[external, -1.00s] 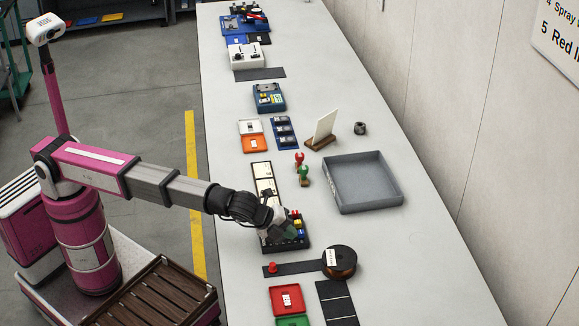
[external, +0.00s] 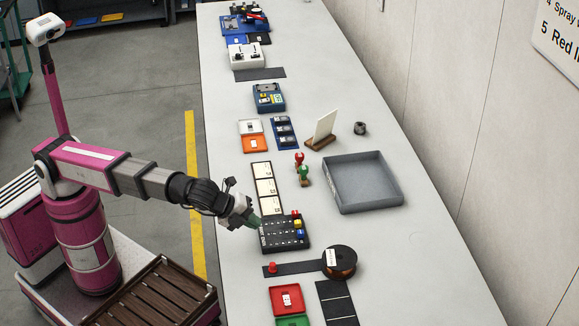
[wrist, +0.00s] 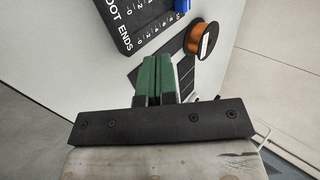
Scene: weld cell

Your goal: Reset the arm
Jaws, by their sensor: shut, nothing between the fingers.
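My gripper (external: 256,221) is over the near edge of the long bench, beside the upper left of a black slotted block (external: 284,235) with red, yellow and blue pieces along its right side. In the wrist view the green fingers of my gripper (wrist: 156,62) are together with nothing between them. The black block (wrist: 150,22), with white lettering and numbers, shows at the top of that view. My arm reaches out from the left, bent at the wrist.
A copper wire spool (external: 339,262) lies right of the block; it also shows in the wrist view (wrist: 201,38). A red tray (external: 287,299) is nearer the camera. A grey open bin (external: 362,182) and red and green figures stand farther back. The bench right of the bin is clear.

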